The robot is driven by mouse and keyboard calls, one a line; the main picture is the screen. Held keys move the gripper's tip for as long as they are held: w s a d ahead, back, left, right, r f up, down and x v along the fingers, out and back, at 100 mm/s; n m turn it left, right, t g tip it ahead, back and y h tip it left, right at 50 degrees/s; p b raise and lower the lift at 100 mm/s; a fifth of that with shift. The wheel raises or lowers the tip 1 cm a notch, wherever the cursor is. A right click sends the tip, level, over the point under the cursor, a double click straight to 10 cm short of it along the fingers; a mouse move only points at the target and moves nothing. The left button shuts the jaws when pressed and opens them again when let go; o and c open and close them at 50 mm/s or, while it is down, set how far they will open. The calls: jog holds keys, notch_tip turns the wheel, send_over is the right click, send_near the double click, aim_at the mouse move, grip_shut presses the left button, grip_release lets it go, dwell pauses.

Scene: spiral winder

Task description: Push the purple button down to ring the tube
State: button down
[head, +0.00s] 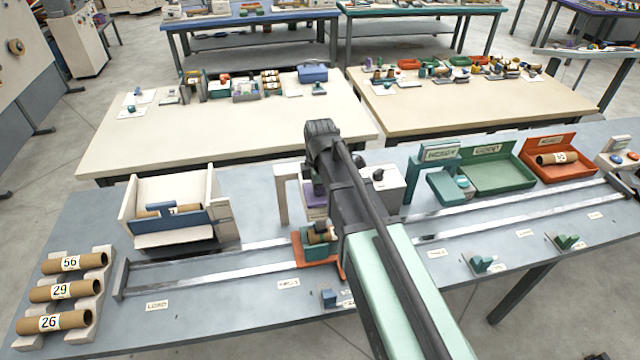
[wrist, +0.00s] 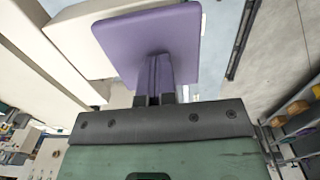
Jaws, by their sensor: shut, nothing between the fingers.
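The purple button (head: 316,208) is partly visible in the head view under the off-white stand, beside my dark wrist. In the wrist view the purple button (wrist: 147,30) is a broad flat plate in front of my gripper (wrist: 155,60). My gripper's fingers are shut together and empty, and their tips overlap the plate. I cannot tell whether they touch it. A brown tube (head: 322,236) lies in the green and orange carriage (head: 319,252) just below the button in the head view. My arm hides part of the carriage.
The off-white stand (head: 281,192) rises left of my wrist. A grey box with a black knob (head: 395,186) stands right. Metal rails (head: 215,268) run along the bench. Tubes marked 56, 29 and 26 lie on a rack (head: 101,285) at left; a tube sits in the red tray (head: 575,172).

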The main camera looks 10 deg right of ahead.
notch_tip(320, 180, up, 14)
jog(key=p, duration=1.3)
jog(key=shift+f, duration=0.1)
jog(key=s+f+m+b, duration=1.5)
jog(key=f+m+b, duration=0.2)
jog(key=f+b, duration=0.2)
jog(key=shift+s+d+m, duration=0.25)
jog(key=shift+s+m, duration=0.05)
jog(key=shift+s, duration=0.05)
